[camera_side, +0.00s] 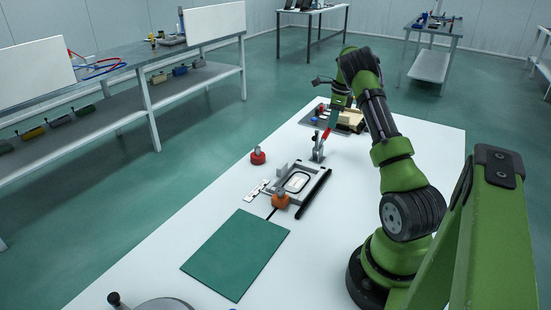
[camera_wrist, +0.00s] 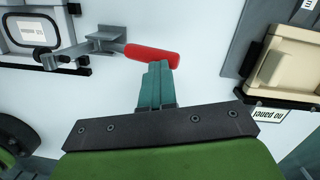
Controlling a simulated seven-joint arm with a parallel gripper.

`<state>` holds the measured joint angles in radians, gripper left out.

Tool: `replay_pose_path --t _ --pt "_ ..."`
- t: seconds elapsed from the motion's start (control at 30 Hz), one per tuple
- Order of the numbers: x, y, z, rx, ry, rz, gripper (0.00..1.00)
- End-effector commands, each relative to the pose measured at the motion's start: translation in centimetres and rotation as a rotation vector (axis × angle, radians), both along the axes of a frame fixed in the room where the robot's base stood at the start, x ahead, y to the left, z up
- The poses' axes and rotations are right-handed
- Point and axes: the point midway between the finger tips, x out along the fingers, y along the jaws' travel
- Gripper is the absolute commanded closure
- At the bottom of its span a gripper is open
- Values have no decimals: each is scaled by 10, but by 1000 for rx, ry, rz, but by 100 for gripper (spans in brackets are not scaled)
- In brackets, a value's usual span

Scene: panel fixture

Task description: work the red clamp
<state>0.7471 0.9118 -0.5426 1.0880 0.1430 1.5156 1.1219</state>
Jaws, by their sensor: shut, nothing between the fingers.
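The red clamp's handle (camera_wrist: 152,54) lies across the upper middle of the wrist view, joined at its left to a grey metal arm and bracket (camera_wrist: 102,40). In the side view the red handle (camera_side: 325,133) slants up from its grey base (camera_side: 318,152), beside the panel fixture (camera_side: 297,182). My gripper (camera_wrist: 158,66) is shut and empty, its teal fingers together. The fingertips overlap the lower edge of the handle near its right end in the wrist view; I cannot tell whether they touch it.
A red knob (camera_side: 258,157) and an orange knob (camera_side: 281,200) stand by the fixture. A green mat (camera_side: 236,254) lies on the white table nearer the camera. A beige box (camera_wrist: 287,70) stands to the right in the wrist view. White tabletop between clamp and box is clear.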

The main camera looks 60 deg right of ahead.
Motion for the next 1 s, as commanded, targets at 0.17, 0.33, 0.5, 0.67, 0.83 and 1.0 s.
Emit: replay_pose_path --t 0.17,0.33,0.5,0.67,0.83,1.0 --pt "0 -5 -9 -12 6 6 100" --pt "0 -6 -9 -11 4 6 100" --pt "0 -5 -9 -11 3 6 100" --pt "1 -5 -8 -12 2 6 100" --pt "-2 -7 9 -15 1 5 100" --pt "-6 -9 48 -13 -2 2 100"
